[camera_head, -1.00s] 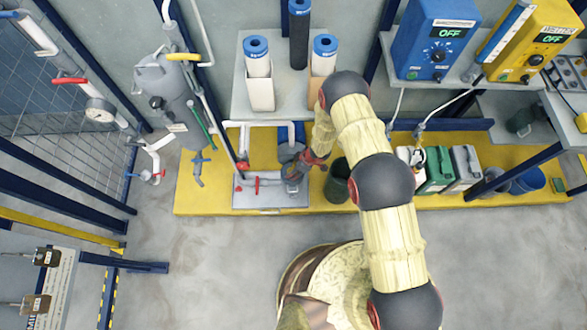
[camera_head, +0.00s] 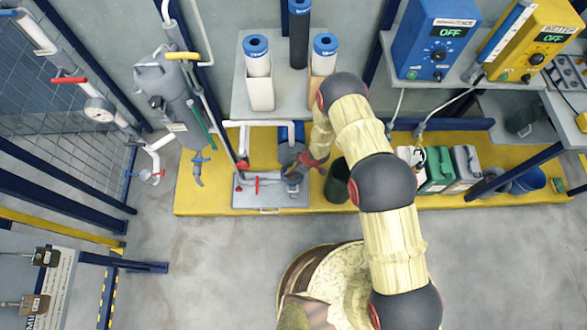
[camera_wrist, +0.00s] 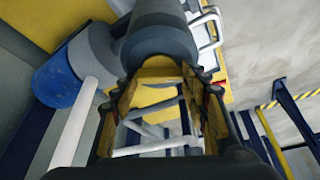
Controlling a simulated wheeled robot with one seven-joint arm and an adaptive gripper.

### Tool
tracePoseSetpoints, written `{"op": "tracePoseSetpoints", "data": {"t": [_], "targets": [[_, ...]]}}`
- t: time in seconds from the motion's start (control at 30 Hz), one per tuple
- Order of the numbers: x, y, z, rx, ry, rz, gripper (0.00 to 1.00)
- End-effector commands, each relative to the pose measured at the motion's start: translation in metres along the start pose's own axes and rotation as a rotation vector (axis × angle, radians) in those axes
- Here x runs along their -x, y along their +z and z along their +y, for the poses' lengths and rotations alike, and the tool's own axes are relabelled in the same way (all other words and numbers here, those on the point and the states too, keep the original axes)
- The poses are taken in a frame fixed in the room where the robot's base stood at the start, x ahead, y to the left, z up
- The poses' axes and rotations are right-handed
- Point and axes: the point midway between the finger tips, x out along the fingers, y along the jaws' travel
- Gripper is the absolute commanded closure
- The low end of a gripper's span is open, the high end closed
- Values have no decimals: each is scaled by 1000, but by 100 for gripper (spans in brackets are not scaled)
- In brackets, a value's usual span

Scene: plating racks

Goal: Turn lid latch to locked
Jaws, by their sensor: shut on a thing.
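The grey pump or filter housing (camera_head: 292,155) stands on a grey base plate on the yellow platform, left of my arm. In the wrist view its dark grey round body (camera_wrist: 158,45) fills the top centre, with a blue cylinder (camera_wrist: 57,82) to its left. My gripper (camera_head: 304,164) is at the right side of this housing. In the wrist view my gripper (camera_wrist: 165,105) has its two fingers at either side of a part by the grey body. It is shut on this part, seemingly the lid latch, which is mostly hidden, so its angle cannot be told.
White pipes (camera_head: 262,124) and a red-handled valve (camera_head: 257,184) are close by on the left. A dark green bucket (camera_head: 337,181) stands just right of the gripper. A shelf (camera_head: 240,90) with filter cartridges hangs above. The floor in front is clear.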

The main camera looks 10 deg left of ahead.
Motion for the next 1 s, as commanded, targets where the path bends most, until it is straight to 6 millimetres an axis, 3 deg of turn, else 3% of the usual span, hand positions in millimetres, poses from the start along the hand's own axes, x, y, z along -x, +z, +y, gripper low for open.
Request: {"op": "tracePoseSetpoints", "data": {"t": [1.0], "targets": [[-1,-3,-6,-831,343,-1,80]]}}
